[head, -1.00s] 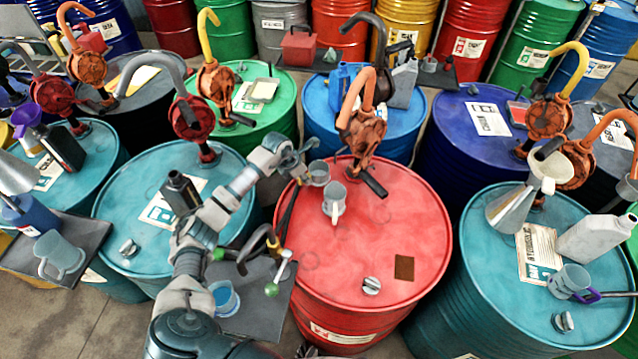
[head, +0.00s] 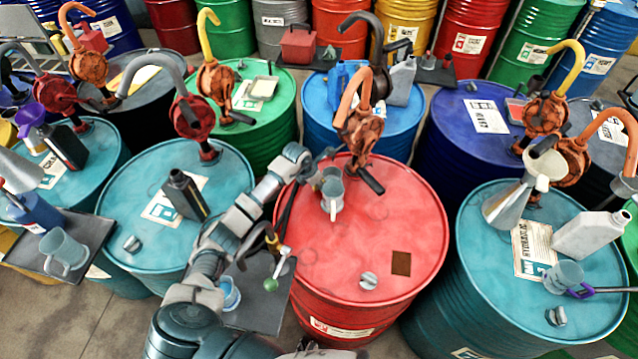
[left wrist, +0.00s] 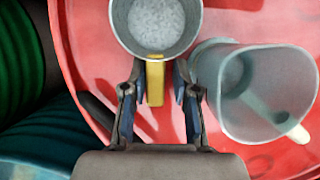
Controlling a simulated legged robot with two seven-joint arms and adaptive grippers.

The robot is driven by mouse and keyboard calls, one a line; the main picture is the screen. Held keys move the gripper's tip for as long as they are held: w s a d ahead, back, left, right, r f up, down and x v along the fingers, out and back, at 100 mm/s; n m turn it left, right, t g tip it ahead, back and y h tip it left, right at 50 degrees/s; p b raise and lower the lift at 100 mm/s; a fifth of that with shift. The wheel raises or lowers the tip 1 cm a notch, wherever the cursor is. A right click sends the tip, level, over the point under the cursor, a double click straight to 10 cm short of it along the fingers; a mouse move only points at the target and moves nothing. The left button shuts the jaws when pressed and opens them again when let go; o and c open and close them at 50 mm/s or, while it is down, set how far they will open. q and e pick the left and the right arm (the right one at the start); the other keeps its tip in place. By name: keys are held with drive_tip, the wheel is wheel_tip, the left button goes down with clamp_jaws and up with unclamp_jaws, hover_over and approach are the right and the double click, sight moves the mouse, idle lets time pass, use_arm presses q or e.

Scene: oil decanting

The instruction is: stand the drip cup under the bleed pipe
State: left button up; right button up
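A small grey cup with a yellow handle, which I take for the drip cup (left wrist: 155,25), shows at the top of the left wrist view, with pale speckled contents or bottom. My left gripper (left wrist: 158,75) is open there, with one finger on each side of the yellow handle and a gap on both sides. In the head view my left gripper (head: 316,160) is over the back left of the red drum's top, beside the translucent jug (head: 333,190). The cup is mostly hidden there. I cannot clearly pick out the bleed pipe. My right gripper is out of view.
The jug (left wrist: 255,95) stands close right of the cup. An orange hand pump (head: 360,130) with a hooked spout rises from the red drum (head: 410,230) behind it. A brown patch (head: 401,263) and a cap (head: 369,280) lie in front. The drum's right side is clear.

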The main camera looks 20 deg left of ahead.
use_arm(q)
drive_tip(key=b+v, duration=0.1)
drive_tip(key=v, duration=1.1)
drive_tip(key=shift+a, duration=0.25)
